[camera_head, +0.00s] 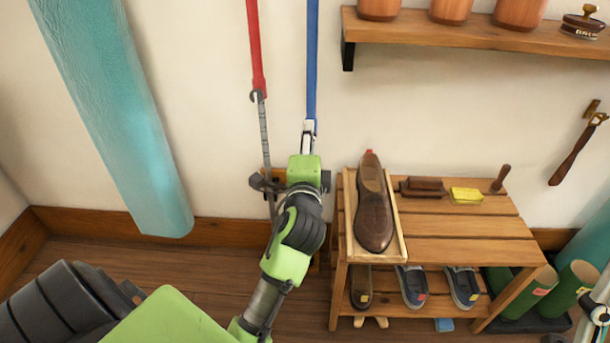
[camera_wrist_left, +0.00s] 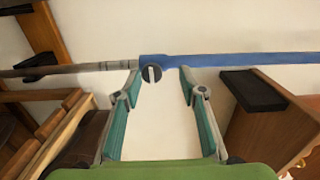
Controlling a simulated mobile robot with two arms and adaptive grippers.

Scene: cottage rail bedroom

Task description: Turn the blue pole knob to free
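The blue pole (camera_head: 312,60) hangs upright on the wall, right of the red pole (camera_head: 254,50). My left gripper (camera_head: 306,138) is at the blue pole's lower end and hides part of it. In the left wrist view the blue pole (camera_wrist_left: 235,59) runs sideways and joins a grey shaft (camera_wrist_left: 85,68). Its dark round knob (camera_wrist_left: 152,73) has a pale line across the pole's length. My left gripper (camera_wrist_left: 158,69) is open, with one fingertip on each side of the knob and gaps between. A grey jointed part at the right edge looks like my right gripper (camera_head: 599,314), mostly cut off.
A slatted wooden bench (camera_head: 470,222) right of my left arm holds a brown shoe (camera_head: 373,215) on a tray, brushes and a yellow block, with shoes below. A wall shelf (camera_head: 440,31) with pots is above. A teal roll (camera_head: 120,120) stands at left.

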